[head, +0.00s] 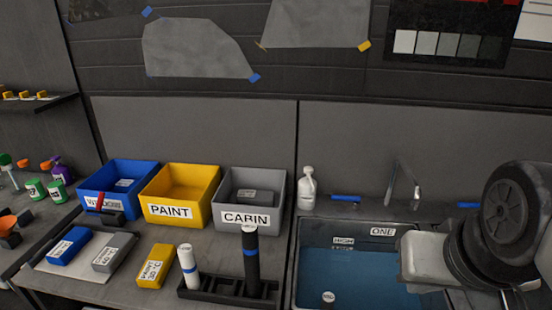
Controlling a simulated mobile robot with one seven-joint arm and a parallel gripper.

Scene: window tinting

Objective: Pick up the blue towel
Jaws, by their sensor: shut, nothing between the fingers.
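The blue towel (68,246) is a small folded block with a white label. It lies at the lower left, on the left side of a pale tray (62,272), beside a grey labelled block (107,254). It is uncovered and nothing holds it. Part of my arm shows at the right edge, over the sink and far from the towel. The fingers of my gripper are not in the picture.
Behind the towel stand a blue bin (97,207), a yellow PAINT bin (170,213) and a grey CABIN bin (237,217). The water-filled sink (300,285) lies further right.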

